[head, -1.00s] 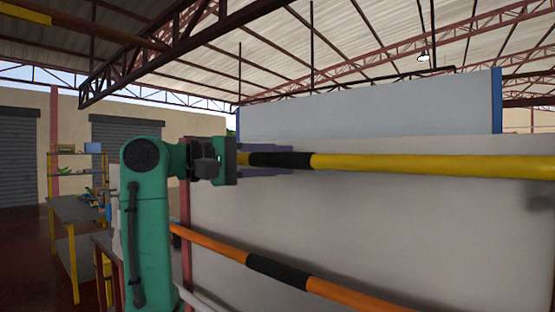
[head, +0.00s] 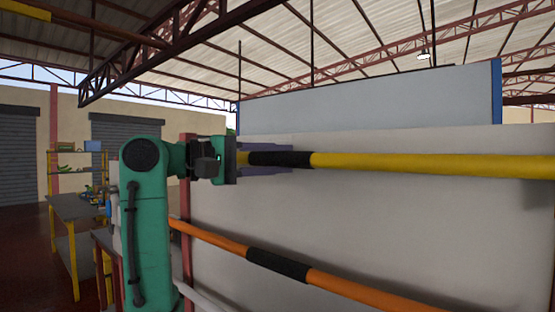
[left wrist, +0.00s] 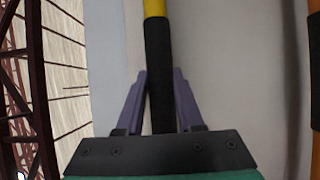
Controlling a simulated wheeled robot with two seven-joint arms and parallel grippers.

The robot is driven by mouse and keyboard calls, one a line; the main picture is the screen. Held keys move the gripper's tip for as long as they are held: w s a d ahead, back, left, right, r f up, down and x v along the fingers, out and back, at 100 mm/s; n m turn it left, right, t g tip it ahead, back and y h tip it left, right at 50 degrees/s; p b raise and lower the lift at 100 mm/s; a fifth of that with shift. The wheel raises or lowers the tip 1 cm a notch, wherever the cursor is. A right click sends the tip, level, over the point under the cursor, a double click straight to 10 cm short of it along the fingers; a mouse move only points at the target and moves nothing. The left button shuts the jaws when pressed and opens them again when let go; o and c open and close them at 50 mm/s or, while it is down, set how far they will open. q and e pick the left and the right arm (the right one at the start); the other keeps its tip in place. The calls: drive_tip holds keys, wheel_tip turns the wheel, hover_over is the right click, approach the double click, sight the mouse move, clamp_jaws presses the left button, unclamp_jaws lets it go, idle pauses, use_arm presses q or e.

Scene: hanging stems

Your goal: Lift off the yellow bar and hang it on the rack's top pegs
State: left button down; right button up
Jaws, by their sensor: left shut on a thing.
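The yellow bar (head: 430,164) with a black grip band (head: 280,159) runs level across the head view and out at its right edge. My left gripper (head: 292,159), with purple fingers, is shut on the bar at the black band. In the left wrist view the fingers (left wrist: 159,78) lie on either side of the black band (left wrist: 159,50), and yellow (left wrist: 154,8) shows beyond it. The bar's right end is out of view. I cannot make out the rack's top pegs. My right gripper is not in view.
An orange bar (head: 360,290) with a black band slopes below the yellow one. A large pale panel (head: 400,220) stands behind both, with a red post (head: 186,230) at its left. A workbench (head: 75,207) and shelf stand at far left.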

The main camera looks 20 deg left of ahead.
use_arm(q)
drive_tip(key=shift+f, duration=0.15)
drive_tip(key=shift+c, duration=2.3)
unclamp_jaws()
drive_tip(key=shift+s, duration=0.1)
drive_tip(key=shift+s+a+f+b, duration=0.1)
drive_tip(key=shift+a+b, duration=0.2)
drive_tip(key=b+v, duration=0.4)
drive_tip(key=v, duration=1)
